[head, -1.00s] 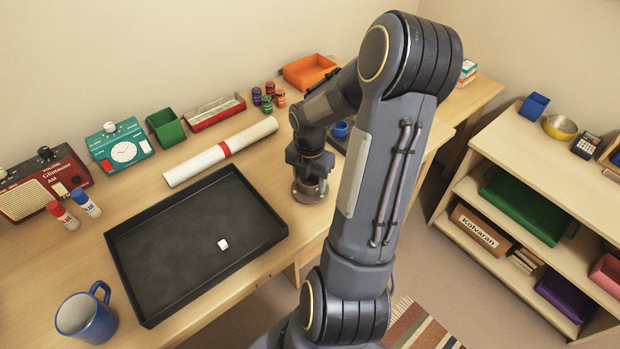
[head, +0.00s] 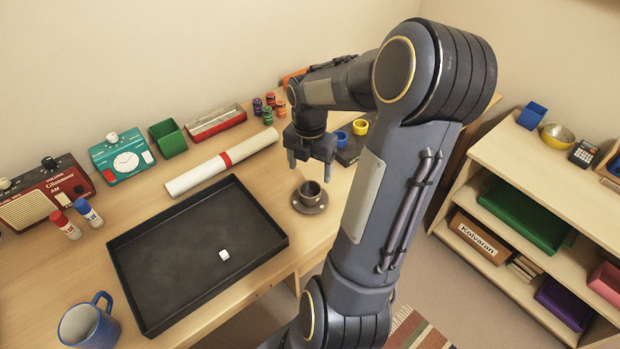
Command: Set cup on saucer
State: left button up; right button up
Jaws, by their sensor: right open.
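A small grey-brown cup (head: 310,191) stands upright on a round saucer (head: 320,208) of the same colour, near the desk's front edge. The saucer's rim shows around the cup's base. My right gripper (head: 309,170) is open and empty just above and behind the cup in the picture, its two fingers pointing down and apart from it. My left gripper is out of view.
A black tray (head: 125,262) holding a small white cube (head: 224,255) lies left of the saucer. A white paper roll (head: 195,178) lies behind it. A blue mug (head: 88,325) stands front left. A dark holder with blue and yellow rings (head: 361,127) sits right of my gripper.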

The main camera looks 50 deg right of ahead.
jog(key=s+a+r+m+t+y, duration=0.1)
jog(key=a+r+m+t, duration=0.1)
jog(key=a+r+m, duration=0.4)
jog(key=s+a+r+m+t, duration=0.15)
jog(key=a+m, duration=0.25)
jog(key=a, duration=0.4)
jog(key=s+a+m+t+y, duration=0.2)
jog(key=s+a+m, duration=0.3)
jog(key=a+m, duration=0.5)
jog(key=shift+s+a+r+m+y, duration=0.3)
jog(key=shift+m+y, duration=0.1)
jog(key=shift+m, duration=0.4)
